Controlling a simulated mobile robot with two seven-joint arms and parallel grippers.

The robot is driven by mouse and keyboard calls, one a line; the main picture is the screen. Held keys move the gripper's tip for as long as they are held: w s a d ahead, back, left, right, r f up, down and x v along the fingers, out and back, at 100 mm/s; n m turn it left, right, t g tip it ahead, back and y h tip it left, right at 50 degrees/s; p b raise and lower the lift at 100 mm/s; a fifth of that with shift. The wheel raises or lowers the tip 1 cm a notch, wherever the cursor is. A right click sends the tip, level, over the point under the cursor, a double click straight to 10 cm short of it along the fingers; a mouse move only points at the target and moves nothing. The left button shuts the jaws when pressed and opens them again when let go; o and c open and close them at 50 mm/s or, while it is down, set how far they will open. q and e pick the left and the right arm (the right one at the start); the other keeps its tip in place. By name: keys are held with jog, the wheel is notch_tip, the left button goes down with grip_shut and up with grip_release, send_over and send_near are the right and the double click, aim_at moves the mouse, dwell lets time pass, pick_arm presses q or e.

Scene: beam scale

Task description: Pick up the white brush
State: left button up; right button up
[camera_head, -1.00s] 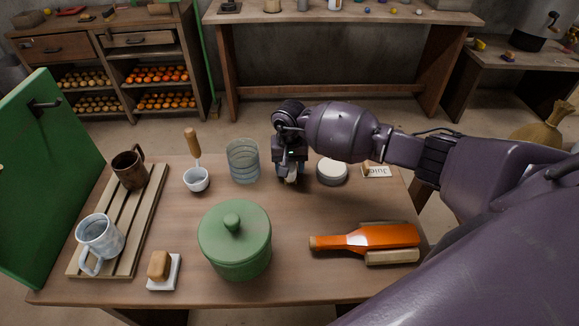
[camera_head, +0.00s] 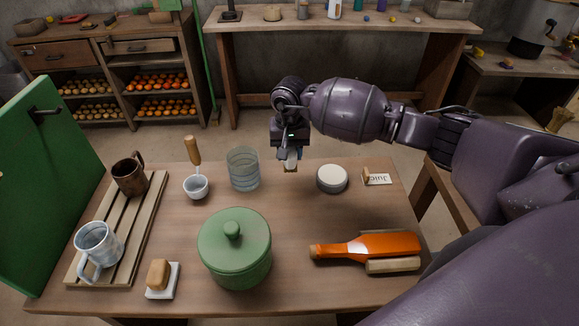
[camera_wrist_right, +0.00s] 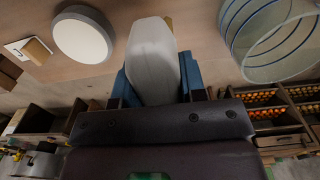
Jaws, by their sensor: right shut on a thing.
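My right gripper (camera_head: 289,153) is shut on the white brush (camera_head: 291,162), near the back edge of the table. In the head view only a small pale end of the brush shows below the jaws. In the right wrist view the brush (camera_wrist_right: 152,62) is a smooth, pale, rounded block between the blue fingers (camera_wrist_right: 157,82). It appears to be held above the table top. The rest of the brush is hidden by the gripper. My left gripper is not in view.
A clear glass (camera_head: 243,169) stands close left of the gripper, and a round white-topped tin (camera_head: 332,179) close right. A green lidded pot (camera_head: 236,249) and an orange bottle (camera_head: 377,246) are nearer. The table middle (camera_head: 295,215) is clear.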

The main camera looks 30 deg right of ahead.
notch_tip(320, 180, up, 11)
jog(key=shift+f, duration=0.1)
jog(key=shift+r, duration=0.7)
